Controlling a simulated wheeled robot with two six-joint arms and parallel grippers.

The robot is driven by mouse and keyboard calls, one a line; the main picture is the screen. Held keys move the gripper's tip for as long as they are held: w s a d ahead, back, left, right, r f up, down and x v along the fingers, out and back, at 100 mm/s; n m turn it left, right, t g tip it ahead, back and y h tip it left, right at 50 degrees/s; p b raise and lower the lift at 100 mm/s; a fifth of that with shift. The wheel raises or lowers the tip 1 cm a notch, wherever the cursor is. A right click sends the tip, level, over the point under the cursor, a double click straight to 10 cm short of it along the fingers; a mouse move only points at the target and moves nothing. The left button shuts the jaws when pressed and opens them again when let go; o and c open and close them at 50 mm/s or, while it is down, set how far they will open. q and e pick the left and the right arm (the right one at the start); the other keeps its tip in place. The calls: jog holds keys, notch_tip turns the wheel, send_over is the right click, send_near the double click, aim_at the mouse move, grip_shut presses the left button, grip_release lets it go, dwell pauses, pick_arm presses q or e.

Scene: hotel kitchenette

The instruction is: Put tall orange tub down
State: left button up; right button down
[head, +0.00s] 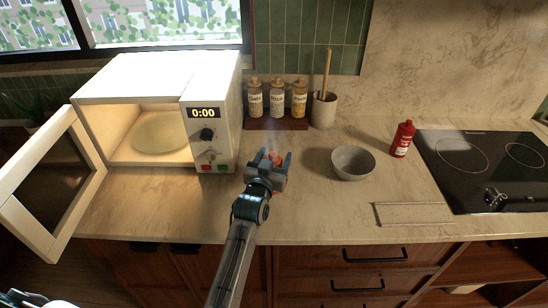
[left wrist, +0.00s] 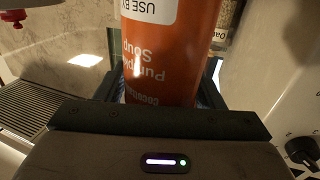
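The tall orange tub (left wrist: 170,50), with a white "use by" label and pumpkin soup lettering, stands between the fingers of my left gripper (head: 274,157). In the left wrist view the fingers lie close along both its sides, so the gripper is shut on it. In the head view only a little of the tub (head: 276,155) shows, mostly hidden by the gripper, with faint steam above. It is over the counter (head: 310,215), just right of the microwave; I cannot tell whether its base touches the counter. My right gripper is not in view.
The microwave (head: 222,120) is open, its door (head: 45,185) swung left, its plate (head: 160,133) bare. Spice jars (head: 277,100) and a utensil crock (head: 324,110) stand behind. A grey bowl (head: 353,163), red bottle (head: 402,140) and hob (head: 480,170) are right.

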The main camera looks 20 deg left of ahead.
pick_arm(q)
jog(key=shift+o, duration=0.6)
jog(key=shift+r, duration=0.1)
jog(key=shift+s, duration=0.15)
jog(key=s+b, duration=0.3)
jog(key=s, duration=0.8)
jog(key=shift+s, duration=0.35)
